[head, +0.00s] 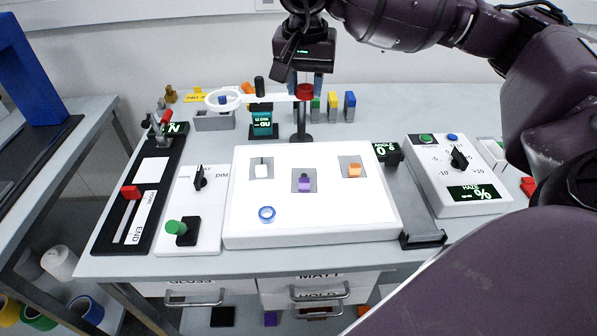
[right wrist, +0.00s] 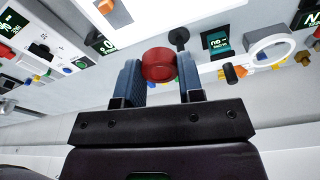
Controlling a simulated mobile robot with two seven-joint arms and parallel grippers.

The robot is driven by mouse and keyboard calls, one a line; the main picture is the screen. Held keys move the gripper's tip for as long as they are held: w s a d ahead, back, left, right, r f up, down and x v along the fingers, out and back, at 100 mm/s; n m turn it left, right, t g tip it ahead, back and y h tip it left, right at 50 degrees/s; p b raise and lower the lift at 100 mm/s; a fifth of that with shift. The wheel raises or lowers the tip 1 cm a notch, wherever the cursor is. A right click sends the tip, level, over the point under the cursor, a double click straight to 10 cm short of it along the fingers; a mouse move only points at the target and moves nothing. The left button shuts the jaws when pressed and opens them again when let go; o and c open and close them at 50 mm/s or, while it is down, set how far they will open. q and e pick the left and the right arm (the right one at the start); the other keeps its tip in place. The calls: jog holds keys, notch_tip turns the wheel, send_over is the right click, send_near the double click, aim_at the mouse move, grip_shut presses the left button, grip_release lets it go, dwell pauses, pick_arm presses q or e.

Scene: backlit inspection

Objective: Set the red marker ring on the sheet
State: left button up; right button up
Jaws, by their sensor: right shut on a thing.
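The red marker ring (head: 305,91) is between the fingertips of my right gripper (head: 305,82), which is shut on it. In the right wrist view the ring (right wrist: 159,64) sits between the two blue-grey fingers (right wrist: 160,82). The gripper hangs above the back of the table, behind the white panel. The bright white sheet-like top of the panel (head: 325,215) lies at the table's middle. On it are a blue ring (head: 267,214) and grey squares bearing a white piece (head: 262,171), a purple piece (head: 305,184) and an orange piece (head: 354,169). My left gripper is out of view.
A white-framed magnifier (head: 223,100) on an arm and post stands behind the panel, close to my right gripper. Coloured blocks (head: 350,107) stand at the back. A slider board (head: 140,200) is left; a haze control box (head: 456,175) is right. The panel's front right is bare.

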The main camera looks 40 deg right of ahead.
aim_at(304, 175)
jog(key=shift+s+n, duration=0.15)
jog(key=shift+n, duration=0.45)
jog(key=shift+f, duration=0.1)
notch_tip(304, 175, down, 19)
jog(key=shift+b, duration=0.6)
jog(key=shift+f, duration=0.35)
jog(key=shift+f, duration=0.1)
